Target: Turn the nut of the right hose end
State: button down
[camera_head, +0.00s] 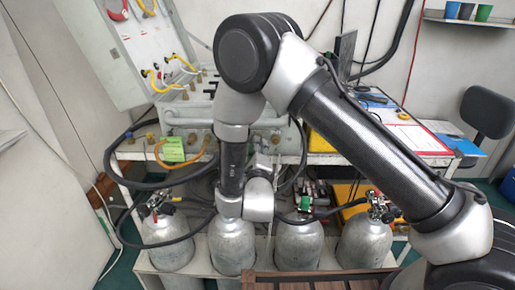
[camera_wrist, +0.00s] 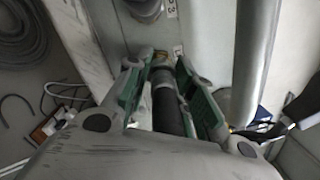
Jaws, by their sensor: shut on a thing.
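In the wrist view my gripper (camera_wrist: 163,63) has its two green-padded fingers on either side of a black hose (camera_wrist: 166,108). The fingertips are closed at the hose end, where a small brass-coloured nut (camera_wrist: 160,56) shows between them. The hose runs from there back between the fingers toward the palm. The nut is mostly covered by the fingertips, so its contact faces are hidden. In the head view my wrist and forearm stand in front of the panel's lower pipework (camera_head: 270,124), and the fingers and nut cannot be made out there.
Several grey gas cylinders (camera_head: 298,245) stand in a rack below the bench. A white panel cabinet (camera_head: 118,48) with yellow hoses is at the upper left. A green tag (camera_head: 172,149) hangs left of my wrist. A thick grey pipe (camera_wrist: 248,60) runs close right of my fingers.

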jog(key=shift+f, duration=0.15)
jog(key=c, duration=1.2)
grip_release()
jog(key=s, duration=0.7)
jog(key=shift+s+f, duration=0.25)
jog(key=shift+s, duration=0.05)
jog(key=shift+s, duration=0.1)
